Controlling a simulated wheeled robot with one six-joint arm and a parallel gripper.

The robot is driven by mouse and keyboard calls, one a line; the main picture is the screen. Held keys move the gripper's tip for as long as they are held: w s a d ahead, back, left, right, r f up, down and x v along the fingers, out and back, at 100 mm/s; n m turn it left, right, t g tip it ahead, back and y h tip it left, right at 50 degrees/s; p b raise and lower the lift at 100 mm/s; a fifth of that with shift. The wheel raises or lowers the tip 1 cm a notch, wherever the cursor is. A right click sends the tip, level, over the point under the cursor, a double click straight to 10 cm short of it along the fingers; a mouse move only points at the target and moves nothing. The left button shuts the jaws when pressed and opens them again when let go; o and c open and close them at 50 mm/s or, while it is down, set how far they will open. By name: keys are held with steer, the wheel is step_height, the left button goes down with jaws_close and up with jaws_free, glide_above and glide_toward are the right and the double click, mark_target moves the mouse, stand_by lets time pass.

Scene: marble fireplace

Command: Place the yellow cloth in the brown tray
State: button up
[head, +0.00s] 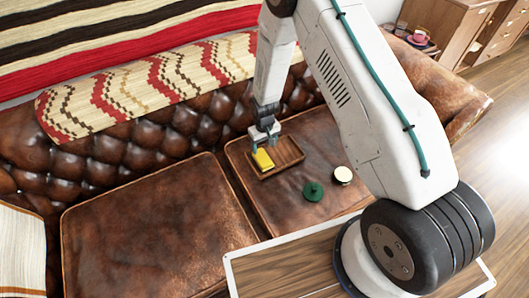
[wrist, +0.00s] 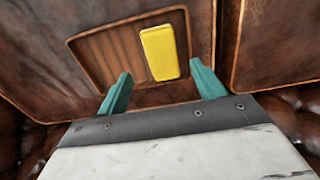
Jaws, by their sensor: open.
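The yellow cloth (head: 262,159) is a small folded block. It lies in the brown tray (head: 290,153) on the right sofa cushion. In the wrist view the yellow cloth (wrist: 159,53) lies inside the right part of the brown tray (wrist: 98,52), within its rim. My gripper (head: 263,140) is above the tray's left part, close over the cloth. In the wrist view its teal fingers (wrist: 157,90) are spread wide with nothing gripped between them, and the cloth is beyond the fingertips. Whether a finger touches the tray I cannot tell.
A dark green object (head: 313,191) and a small round pale-topped item (head: 343,175) are on the same cushion, in front of the tray. The tufted sofa back (head: 140,145) rises behind the tray. The left cushion (head: 150,225) is clear.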

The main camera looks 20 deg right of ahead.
steer(key=s+d+r, duration=0.1)
steer(key=s+r, duration=0.1)
steer(key=r, duration=0.9)
steer(key=s+d+r+m, duration=0.1)
steer(key=s+r, duration=0.1)
steer(key=r, duration=0.9)
steer(key=s+d+r, duration=0.2)
steer(key=s+r, duration=0.1)
steer(key=r, duration=0.8)
steer(key=s+d+r+t, duration=0.1)
steer(key=s+d+r, duration=0.1)
steer(key=s+r, duration=1.05)
steer(key=s+r+m, duration=0.1)
steer(key=s+r, duration=0.3)
steer(key=s, duration=1.1)
steer(key=shift+d+r, duration=0.15)
steer(key=shift+d, duration=0.25)
